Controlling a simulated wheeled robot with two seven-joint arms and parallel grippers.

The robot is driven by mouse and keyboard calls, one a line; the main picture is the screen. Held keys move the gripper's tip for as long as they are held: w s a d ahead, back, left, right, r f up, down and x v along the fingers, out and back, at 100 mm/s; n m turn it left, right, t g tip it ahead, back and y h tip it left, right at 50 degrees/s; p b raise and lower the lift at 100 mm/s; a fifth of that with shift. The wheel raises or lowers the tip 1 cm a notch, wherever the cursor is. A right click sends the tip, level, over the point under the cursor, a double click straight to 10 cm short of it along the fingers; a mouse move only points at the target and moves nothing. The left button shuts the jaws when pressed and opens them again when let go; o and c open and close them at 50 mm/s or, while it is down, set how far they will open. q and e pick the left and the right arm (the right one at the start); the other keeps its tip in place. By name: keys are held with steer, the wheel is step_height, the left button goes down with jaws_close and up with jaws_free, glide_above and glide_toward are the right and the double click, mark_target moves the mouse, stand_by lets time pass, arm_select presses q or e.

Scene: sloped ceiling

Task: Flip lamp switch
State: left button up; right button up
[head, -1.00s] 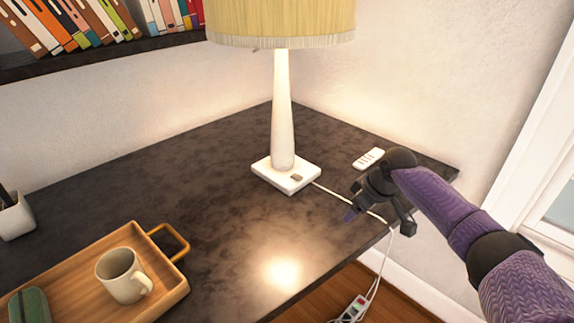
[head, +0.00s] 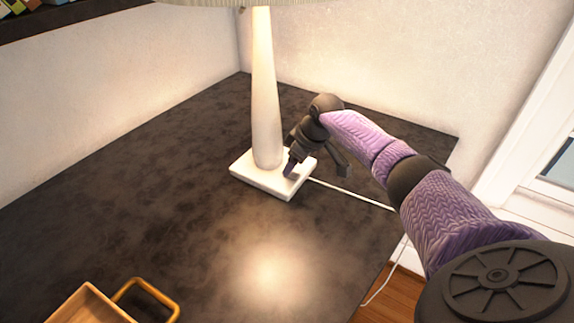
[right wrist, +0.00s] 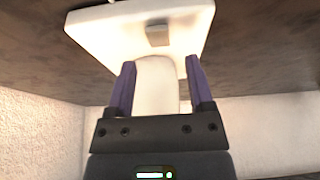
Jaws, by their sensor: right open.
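The lamp (head: 264,95) stands upright on the desk, with a white stem and a square white base (head: 258,180). It is lit; its shade is mostly cut off at the top of the head view. In the right wrist view the base (right wrist: 100,22) appears at the top, with the small grey switch (right wrist: 158,35) on it. My right gripper (head: 317,168) is open, over the right side of the base; one finger covers the switch area in the head view. In the wrist view the switch lies beyond the two purple fingertips (right wrist: 160,62), roughly centred between them; contact cannot be told. My left gripper is not in view.
The dark desk (head: 130,190) is clear around the lamp. A white cord (head: 345,192) runs from the base over the desk's right edge. A wooden tray (head: 88,305) with a brass handle (head: 150,290) is at the lower left. Walls stand close behind.

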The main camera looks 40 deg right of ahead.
mark_target(292, 175)
steer(key=b+x, duration=0.1)
steer(key=x, duration=0.2)
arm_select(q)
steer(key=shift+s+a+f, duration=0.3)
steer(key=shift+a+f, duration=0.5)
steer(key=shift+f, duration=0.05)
